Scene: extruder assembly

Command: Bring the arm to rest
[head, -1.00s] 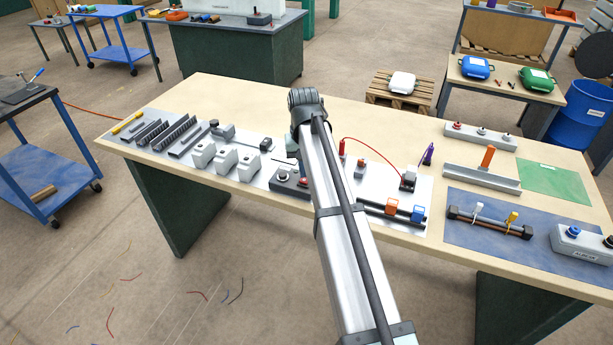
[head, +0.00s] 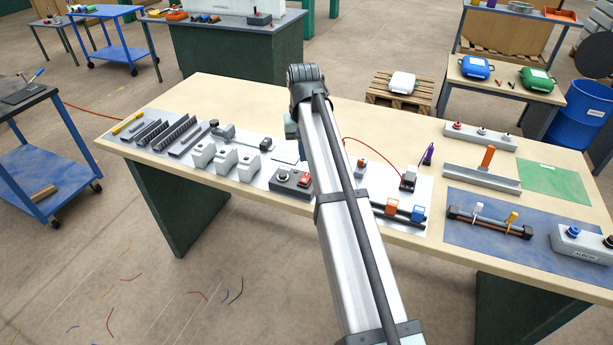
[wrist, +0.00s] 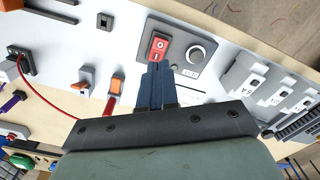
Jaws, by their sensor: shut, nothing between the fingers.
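My gripper (wrist: 155,85) shows in the wrist view with its dark blue fingers together and nothing between them. Its tips appear close to the red rocker switch (wrist: 158,46) on a dark grey control box (wrist: 178,50); I cannot tell whether they touch it. In the head view my arm hides the gripper. The control box (head: 283,180) with its red switch (head: 304,179) and round knob sits on the workbench (head: 235,98), just left of my arm.
White blocks (head: 224,161) and dark rails (head: 176,132) lie left of my arm. To the right are a red cable (head: 372,145), a rail with orange and blue clips (head: 391,206) and a blue mat (head: 470,236). The bench's far strip is clear.

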